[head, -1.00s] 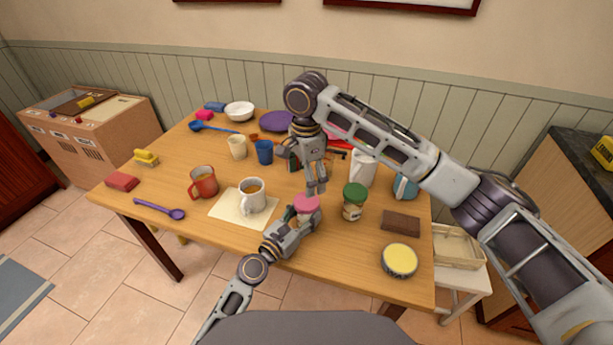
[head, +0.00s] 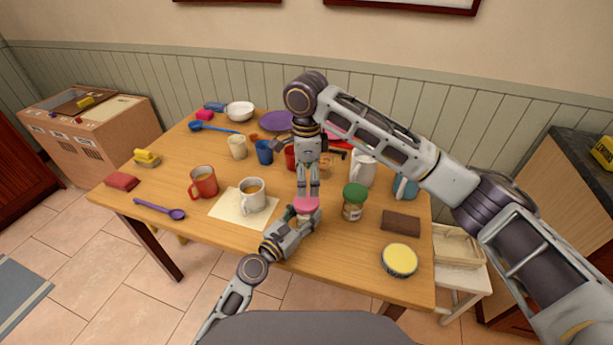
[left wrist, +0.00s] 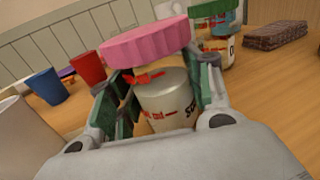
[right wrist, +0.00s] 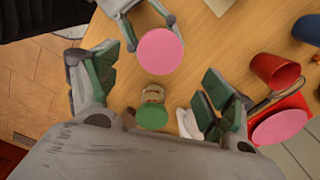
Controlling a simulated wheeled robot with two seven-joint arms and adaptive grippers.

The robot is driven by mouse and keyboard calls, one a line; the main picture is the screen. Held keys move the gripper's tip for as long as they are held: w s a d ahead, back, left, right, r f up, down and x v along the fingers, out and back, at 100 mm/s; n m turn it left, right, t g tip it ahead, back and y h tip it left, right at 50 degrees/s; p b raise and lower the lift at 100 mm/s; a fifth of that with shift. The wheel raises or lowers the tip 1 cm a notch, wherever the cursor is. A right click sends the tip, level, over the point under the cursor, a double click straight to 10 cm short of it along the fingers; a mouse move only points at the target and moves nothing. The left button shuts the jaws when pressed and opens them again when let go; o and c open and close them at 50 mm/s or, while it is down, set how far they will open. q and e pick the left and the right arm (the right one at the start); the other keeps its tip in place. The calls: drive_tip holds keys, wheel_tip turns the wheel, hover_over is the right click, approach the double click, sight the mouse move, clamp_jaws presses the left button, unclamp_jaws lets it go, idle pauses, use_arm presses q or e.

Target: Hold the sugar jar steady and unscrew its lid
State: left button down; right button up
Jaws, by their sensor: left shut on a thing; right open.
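The sugar jar (left wrist: 168,98) has a pink lid (left wrist: 147,42) and a pale body with partly visible lettering. It stands upright between the green-padded fingers of my left gripper (head: 304,217), which is shut on its body near the table's front edge. The lid sits on top of the jar; it also shows in the right wrist view (right wrist: 160,51). My right gripper (head: 307,194) points down, open and empty, just above the pink lid. In the right wrist view the lid lies between its spread fingers, toward the top of the picture. Contact with the lid cannot be told.
A green-lidded jar (head: 354,202) stands close to the right. A white mug (head: 252,194) on a pale mat (head: 228,211) is to the left. A brown block (head: 401,222) and a yellow-topped round tin (head: 399,261) are at right. Cups and a white pitcher (head: 362,169) stand behind.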

sight(307, 200)
drive_tip(key=shift+f, duration=0.15)
drive_tip(key=shift+f, duration=3.9)
